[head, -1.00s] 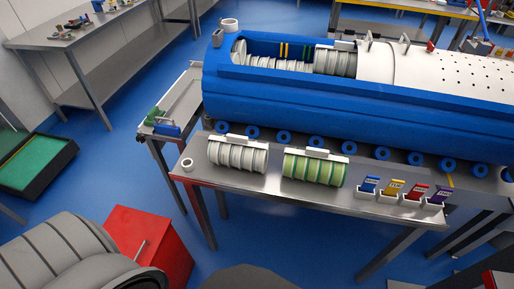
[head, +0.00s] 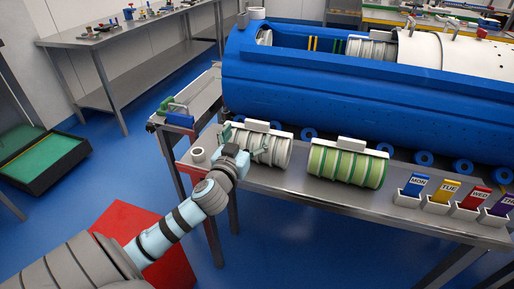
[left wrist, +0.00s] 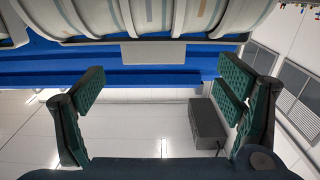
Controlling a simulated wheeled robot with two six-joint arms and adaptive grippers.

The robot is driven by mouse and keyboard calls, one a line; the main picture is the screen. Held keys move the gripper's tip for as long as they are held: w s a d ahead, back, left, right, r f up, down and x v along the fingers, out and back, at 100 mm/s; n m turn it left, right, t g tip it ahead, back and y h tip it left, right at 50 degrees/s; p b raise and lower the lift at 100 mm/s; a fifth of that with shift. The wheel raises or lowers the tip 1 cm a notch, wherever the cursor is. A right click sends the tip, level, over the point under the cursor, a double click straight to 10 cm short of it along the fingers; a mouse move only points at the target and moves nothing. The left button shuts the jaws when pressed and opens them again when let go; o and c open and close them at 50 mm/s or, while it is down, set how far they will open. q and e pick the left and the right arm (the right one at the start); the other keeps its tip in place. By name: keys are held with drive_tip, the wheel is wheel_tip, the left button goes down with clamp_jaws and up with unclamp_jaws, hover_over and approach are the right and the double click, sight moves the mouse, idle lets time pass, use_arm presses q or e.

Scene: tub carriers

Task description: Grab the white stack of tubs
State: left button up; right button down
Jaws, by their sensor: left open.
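The white stack of tubs (head: 276,151) lies on its side on the metal table, under a carrier with a pale grip block (head: 263,126). In the head view my left gripper (head: 244,141) is at the stack's left front side, its dark green fingers close to it and partly overlapping it. In the left wrist view the white tubs (left wrist: 225,12) fill the top edge, with the grip block (left wrist: 153,53) below them. There my left gripper (left wrist: 160,105) is open, with nothing between its fingers. Whether a finger touches the stack I cannot tell. My right gripper is not in view.
A green-banded stack of tubs (head: 345,164) lies to the right on the same table (head: 300,187). A small white ring (head: 198,155) stands at the table's left end. Labelled day boxes (head: 408,198) stand at right. A large blue machine (head: 330,100) is behind.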

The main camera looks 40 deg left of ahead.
sight(256, 123)
use_arm(q)
drive_tip(key=x, duration=0.6)
drive_tip(key=shift+w+d+r, duration=0.2)
drive_tip(key=shift+d+r, duration=0.1)
drive_tip(key=shift+r, duration=0.05)
drive_tip(key=shift+w+a+f, duration=0.1)
drive_tip(key=shift+w, duration=0.15)
drive_tip(key=shift+s, duration=0.1)
drive_tip(key=c, duration=2)
clamp_jaws()
